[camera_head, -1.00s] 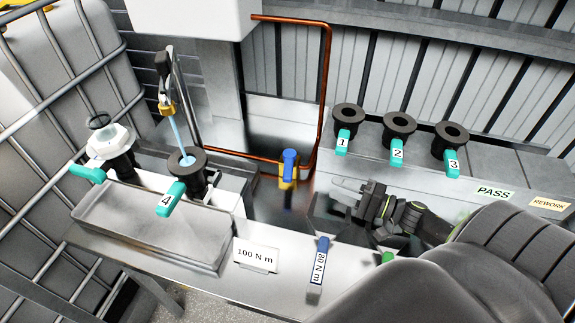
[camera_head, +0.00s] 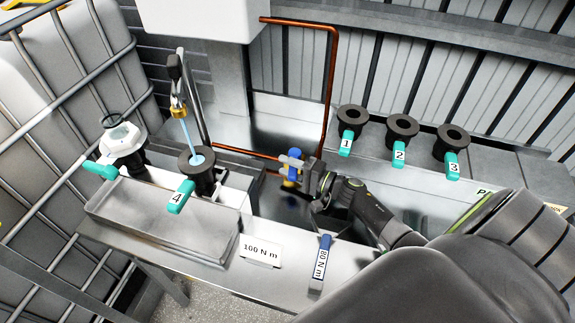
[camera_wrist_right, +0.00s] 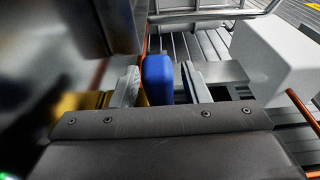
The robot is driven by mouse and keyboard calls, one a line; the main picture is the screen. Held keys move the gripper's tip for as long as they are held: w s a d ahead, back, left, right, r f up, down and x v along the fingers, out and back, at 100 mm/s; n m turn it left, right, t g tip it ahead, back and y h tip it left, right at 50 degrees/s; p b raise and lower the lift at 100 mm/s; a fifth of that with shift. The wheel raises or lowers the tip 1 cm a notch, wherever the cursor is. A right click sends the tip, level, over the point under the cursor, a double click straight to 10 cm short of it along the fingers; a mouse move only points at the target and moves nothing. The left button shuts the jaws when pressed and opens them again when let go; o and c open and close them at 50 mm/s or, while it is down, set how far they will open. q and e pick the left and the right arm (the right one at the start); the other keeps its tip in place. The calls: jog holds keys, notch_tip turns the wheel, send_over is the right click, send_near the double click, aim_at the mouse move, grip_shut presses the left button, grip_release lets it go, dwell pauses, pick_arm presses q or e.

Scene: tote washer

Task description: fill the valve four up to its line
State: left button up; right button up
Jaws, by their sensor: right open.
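Valve four (camera_head: 204,179) is a black flanged body with a teal handle labelled 4 (camera_head: 181,196), standing upright at the left. A light blue stream (camera_head: 187,130) runs from a brass nozzle (camera_head: 179,107) into its open top, where light blue water shows; I cannot make out a line. A brass tap with a blue handle (camera_head: 292,158) sits by the copper pipe. My right gripper (camera_head: 302,168) is open at this handle. In the right wrist view the blue handle (camera_wrist_right: 158,78) stands between the two fingers (camera_wrist_right: 163,88). My left gripper is not in view.
Valves 1 (camera_head: 352,119), 2 (camera_head: 400,128) and 3 (camera_head: 452,139) stand on the back ledge. The copper pipe (camera_head: 331,90) rises behind the tap.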

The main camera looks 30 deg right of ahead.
jog(key=shift+w+a, duration=0.1)
jog(key=shift+w, duration=0.05)
grip_shut()
dwell(0.4)
